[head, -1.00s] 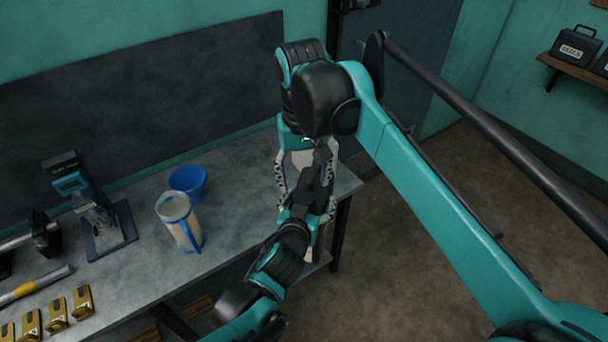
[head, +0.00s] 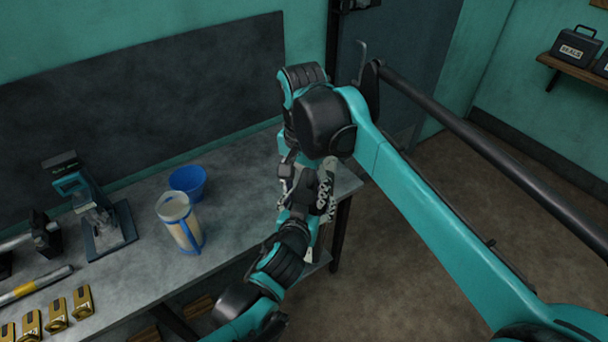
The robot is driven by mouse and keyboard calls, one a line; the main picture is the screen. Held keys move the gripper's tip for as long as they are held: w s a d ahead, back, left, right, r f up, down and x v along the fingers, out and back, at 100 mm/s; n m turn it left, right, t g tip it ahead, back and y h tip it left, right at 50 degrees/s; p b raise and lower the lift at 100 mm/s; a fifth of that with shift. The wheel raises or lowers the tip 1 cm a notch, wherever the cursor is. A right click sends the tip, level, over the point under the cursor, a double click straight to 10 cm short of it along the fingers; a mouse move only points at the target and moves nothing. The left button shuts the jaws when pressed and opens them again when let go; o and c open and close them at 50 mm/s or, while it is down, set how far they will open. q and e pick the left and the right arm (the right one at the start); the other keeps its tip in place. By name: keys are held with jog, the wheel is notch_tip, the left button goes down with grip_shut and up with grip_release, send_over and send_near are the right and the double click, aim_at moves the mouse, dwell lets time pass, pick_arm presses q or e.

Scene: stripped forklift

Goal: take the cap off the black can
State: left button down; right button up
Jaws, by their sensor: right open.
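My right gripper (head: 325,195) hangs from its wrist above the right end of the workbench (head: 235,232). It is open, and its fingers are seen nearly edge-on. My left gripper (head: 299,196) comes up from below and overlaps it in the picture. Whether its fingers are open or shut is hidden. I cannot make out the black can or its cap; dark parts crowd together where the two grippers meet, and a can there could be hidden among them.
A blue bowl (head: 188,182) and a pale jug with a blue handle (head: 178,222) stand left of the grippers. A bench device (head: 97,220), a rod with a yellow band (head: 30,286) and several yellow boxes (head: 57,314) lie farther left. The bench between jug and grippers is clear.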

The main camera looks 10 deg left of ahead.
jog(key=shift+f, duration=0.75)
jog(key=c, duration=1.2)
jog(key=n, duration=1)
jog(key=o, duration=1.2)
jog(key=shift+o, duration=0.2)
